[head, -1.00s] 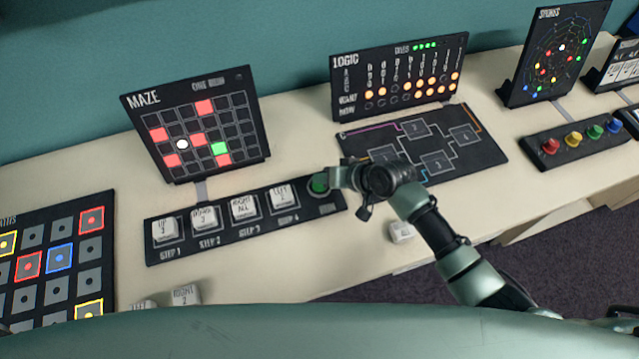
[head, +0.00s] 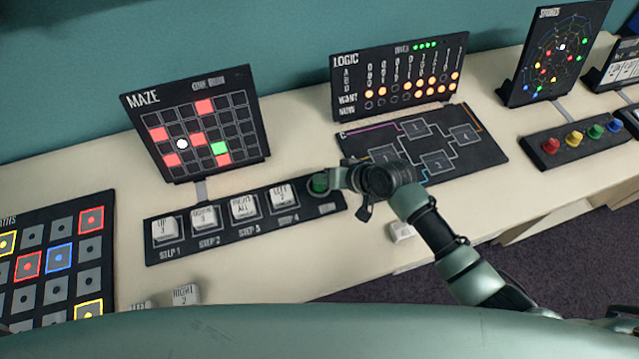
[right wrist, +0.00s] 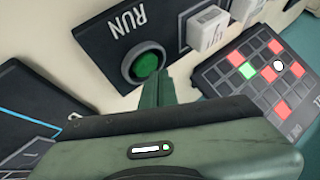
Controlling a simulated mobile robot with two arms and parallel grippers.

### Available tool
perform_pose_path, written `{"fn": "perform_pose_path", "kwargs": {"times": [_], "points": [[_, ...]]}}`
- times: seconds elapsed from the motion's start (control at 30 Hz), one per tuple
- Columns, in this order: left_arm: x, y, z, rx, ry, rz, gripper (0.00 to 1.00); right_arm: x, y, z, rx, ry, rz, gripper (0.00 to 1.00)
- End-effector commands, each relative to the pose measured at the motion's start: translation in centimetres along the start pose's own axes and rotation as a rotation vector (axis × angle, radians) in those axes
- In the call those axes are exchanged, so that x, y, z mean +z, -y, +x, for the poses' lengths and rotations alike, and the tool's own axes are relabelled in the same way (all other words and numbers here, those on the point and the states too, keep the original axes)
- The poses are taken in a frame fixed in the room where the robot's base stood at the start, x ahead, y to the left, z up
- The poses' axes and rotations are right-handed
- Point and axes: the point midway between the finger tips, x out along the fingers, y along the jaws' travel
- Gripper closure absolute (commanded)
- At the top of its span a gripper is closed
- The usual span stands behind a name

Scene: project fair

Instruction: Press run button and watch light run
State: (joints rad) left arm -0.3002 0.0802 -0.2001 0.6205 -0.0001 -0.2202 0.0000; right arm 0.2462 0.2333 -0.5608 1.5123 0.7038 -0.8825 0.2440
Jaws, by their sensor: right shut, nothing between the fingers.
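The green run button (head: 319,183) sits at the right end of the black step strip (head: 250,227). In the right wrist view the run button (right wrist: 144,65) shows beside the word RUN. My right gripper (head: 332,180) is shut and empty, with its fingertips at the button's edge; I cannot tell whether they touch it. The strip holds white blocks in its step slots, such as the first block (head: 166,229). The maze panel (head: 196,125) stands behind the strip. Its grid shows a white light (head: 182,144), a green square (head: 219,148) and several red squares. My left gripper is not in view.
Loose white blocks lie at the table's front edge, one (head: 186,294) left of centre and one (head: 401,231) beside my right arm. The logic panel (head: 398,80) and its board (head: 480,155) stand to the right. A board with coloured squares (head: 32,290) lies at left.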

Motion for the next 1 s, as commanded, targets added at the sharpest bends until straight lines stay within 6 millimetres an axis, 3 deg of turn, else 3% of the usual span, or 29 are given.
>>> {"fn": "perform_pose_path", "kwargs": {"times": [1.0], "points": [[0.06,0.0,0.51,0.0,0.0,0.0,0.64,0.52,-0.46,0.71,-0.001,0.0,0.0,1.0]]}}
